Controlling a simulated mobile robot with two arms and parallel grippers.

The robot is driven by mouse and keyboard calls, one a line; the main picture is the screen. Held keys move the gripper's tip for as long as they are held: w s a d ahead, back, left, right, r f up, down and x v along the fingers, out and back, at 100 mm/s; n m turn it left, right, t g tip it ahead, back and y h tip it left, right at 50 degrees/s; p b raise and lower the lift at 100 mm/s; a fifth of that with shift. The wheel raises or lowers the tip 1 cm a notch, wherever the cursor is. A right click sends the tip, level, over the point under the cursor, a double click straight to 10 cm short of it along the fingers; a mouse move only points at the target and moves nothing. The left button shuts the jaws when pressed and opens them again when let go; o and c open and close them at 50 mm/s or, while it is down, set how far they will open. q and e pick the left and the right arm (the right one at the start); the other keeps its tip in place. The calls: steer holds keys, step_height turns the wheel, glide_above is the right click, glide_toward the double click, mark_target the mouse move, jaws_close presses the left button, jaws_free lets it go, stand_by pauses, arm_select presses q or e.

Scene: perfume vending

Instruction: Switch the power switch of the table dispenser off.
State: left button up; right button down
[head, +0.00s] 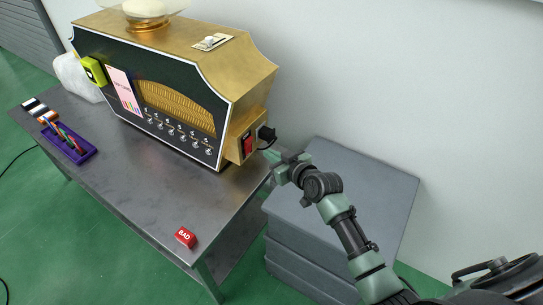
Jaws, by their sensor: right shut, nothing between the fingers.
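The table dispenser (168,90) is a gold box with a dark front, standing on a grey metal table (140,195). Its power switch (248,145) is a red rocker on a gold housing at the right side, low down. I cannot tell its on or off position. A black plug with a cable (266,133) sits just right of the switch. My right gripper (277,162) is shut and empty, a little to the right of and below the switch, apparently apart from it. My left gripper is not in view.
A red block marked BAD (185,237) lies near the table's front edge. A purple holder with pens (69,143) stands at the left. A grey cabinet (345,185) stands right of the table, below my right arm. The table's front right is mostly clear.

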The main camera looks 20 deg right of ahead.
steer(key=shift+b+x, duration=3.15)
steer(key=shift+x, duration=1.3)
